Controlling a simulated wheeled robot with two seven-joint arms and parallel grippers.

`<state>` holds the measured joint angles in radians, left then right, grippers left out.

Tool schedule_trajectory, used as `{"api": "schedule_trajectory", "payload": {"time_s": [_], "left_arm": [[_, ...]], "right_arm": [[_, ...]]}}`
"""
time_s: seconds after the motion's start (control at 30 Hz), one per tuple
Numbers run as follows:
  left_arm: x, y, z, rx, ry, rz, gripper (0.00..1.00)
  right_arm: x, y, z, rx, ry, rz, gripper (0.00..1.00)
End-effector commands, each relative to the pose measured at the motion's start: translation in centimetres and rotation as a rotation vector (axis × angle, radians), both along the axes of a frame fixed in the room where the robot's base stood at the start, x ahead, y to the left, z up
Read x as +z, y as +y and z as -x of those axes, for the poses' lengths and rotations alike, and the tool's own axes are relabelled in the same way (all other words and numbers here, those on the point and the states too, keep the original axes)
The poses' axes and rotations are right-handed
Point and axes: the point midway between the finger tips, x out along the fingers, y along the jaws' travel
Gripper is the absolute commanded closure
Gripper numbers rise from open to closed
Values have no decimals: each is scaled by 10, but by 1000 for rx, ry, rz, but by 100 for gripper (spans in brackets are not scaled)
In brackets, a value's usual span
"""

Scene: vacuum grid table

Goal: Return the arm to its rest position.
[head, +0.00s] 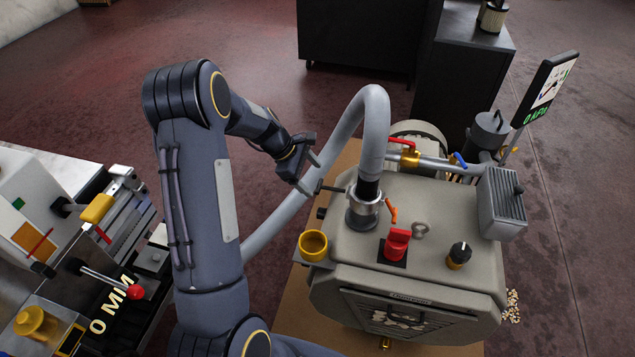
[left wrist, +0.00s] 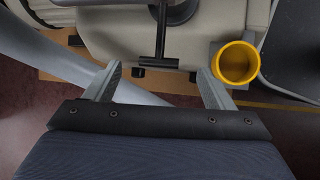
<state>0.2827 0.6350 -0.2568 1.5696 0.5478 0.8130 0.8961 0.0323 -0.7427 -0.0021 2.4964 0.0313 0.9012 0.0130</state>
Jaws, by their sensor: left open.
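My left arm (head: 200,190) rises from the bottom of the head view and bends over toward the right. My left gripper (head: 314,175) is open, beside the grey hose and the near-left side of the beige pump unit (head: 430,230). In the left wrist view its two fingers (left wrist: 158,85) are spread apart with nothing held between them. A dark T-shaped handle (left wrist: 160,40) shows beyond the fingertips, and a yellow cup (left wrist: 237,63) is just past the right finger. My right gripper is not in view.
The grey hose (head: 346,125) loops up close to my gripper and down into the pump's metal fitting (head: 365,208). A red switch (head: 397,243) and a gauge display (head: 547,88) are at the pump. A machine with a red-knobbed lever (head: 135,292) stands at left.

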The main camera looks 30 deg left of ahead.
Motion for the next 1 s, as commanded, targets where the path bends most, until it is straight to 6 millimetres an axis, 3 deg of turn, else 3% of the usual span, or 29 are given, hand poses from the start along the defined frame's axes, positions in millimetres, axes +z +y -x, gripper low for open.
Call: {"api": "schedule_trajectory", "payload": {"time_s": [0.17, 0.73, 0.87, 1.0], "left_arm": [[12, 7, 5, 0, 1, -1, 24], [16, 6, 6, -9, -6, -3, 24], [44, -4, 17, -86, -62, -27, 24], [98, -28, 50, -276, -188, -92, 24]], "right_arm": [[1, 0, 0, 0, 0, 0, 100], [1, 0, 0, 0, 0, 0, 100], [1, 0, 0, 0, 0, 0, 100], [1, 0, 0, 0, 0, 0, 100]]}}
